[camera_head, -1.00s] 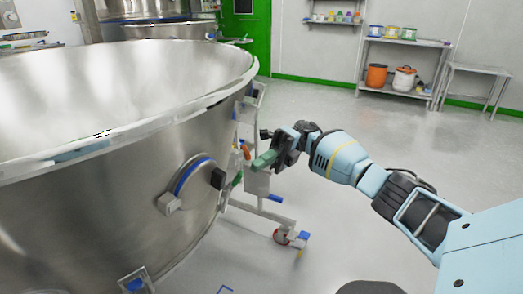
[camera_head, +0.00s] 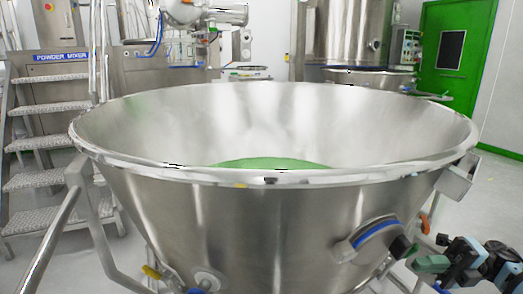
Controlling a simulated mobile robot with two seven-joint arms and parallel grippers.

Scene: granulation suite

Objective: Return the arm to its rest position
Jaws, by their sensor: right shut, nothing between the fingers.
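My right gripper (camera_head: 432,265) shows at the lower right corner, with dark joints and a green fingertip part. It is shut and empty, to the right of the big steel bowl's lower side. Only the end of my right arm is in the picture, bent in from the right edge. Whether the gripper touches anything there cannot be told. My left gripper is not in view.
A large steel bowl (camera_head: 270,205) with green powder (camera_head: 270,163) inside fills the middle. A round port with a blue ring (camera_head: 378,230) and an orange handle (camera_head: 425,224) are near my right gripper. Metal stairs (camera_head: 40,145) stand left, a green door (camera_head: 452,55) at back right.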

